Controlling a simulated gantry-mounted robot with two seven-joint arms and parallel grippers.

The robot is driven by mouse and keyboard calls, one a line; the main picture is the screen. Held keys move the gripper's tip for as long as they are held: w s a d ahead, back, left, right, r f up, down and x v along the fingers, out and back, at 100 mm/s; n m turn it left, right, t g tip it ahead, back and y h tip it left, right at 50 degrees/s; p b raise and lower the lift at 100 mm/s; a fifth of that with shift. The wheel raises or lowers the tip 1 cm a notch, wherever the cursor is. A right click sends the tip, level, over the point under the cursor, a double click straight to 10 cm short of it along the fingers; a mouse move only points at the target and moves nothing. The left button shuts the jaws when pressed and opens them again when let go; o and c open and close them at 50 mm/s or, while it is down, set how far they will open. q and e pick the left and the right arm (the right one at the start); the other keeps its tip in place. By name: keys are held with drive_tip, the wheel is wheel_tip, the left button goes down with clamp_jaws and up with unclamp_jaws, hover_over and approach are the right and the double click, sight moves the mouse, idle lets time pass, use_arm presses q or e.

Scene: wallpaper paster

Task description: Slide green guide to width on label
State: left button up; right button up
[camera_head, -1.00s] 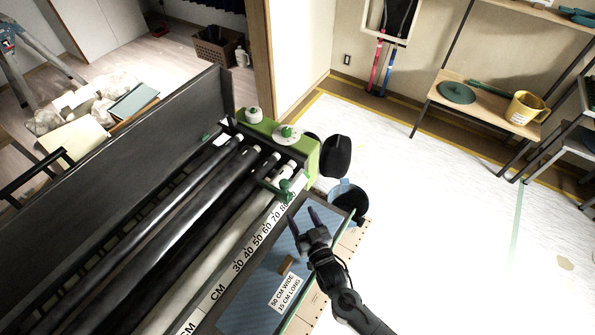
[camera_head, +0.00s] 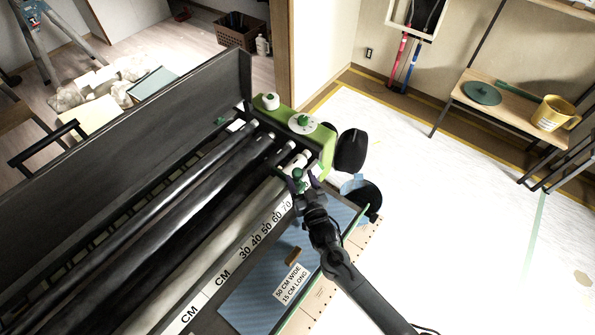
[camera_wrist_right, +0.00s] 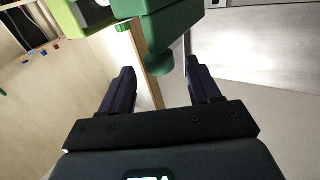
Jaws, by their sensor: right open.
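The dark green guide (camera_head: 297,175) sits near the high end of the white CM scale (camera_head: 250,243), by the lime-green end housing. The scale shows 30 to 70, and the gripper covers the marks beyond. My right gripper (camera_head: 305,185) is at the guide, open. In the wrist view, the guide's green body (camera_wrist_right: 172,28) hangs above with its rounded knob between the spread fingers (camera_wrist_right: 161,78); I cannot tell whether they touch it. The label (camera_head: 291,284) reads 50 CM WIDE, 15 CM LONG and lies on the blue tray. My left gripper is out of view.
Dark rollers (camera_head: 190,195) run behind the scale. The lime-green housing (camera_head: 322,140) with white dials stands just beyond the guide. A small brown block (camera_head: 293,256) lies on the blue tray (camera_head: 245,307). A black bucket (camera_head: 368,198) is right of the machine.

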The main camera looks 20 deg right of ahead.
sight(299, 176)
drive_tip(key=shift+w+d, duration=0.1)
drive_tip(key=shift+w, duration=1.7)
clamp_jaws()
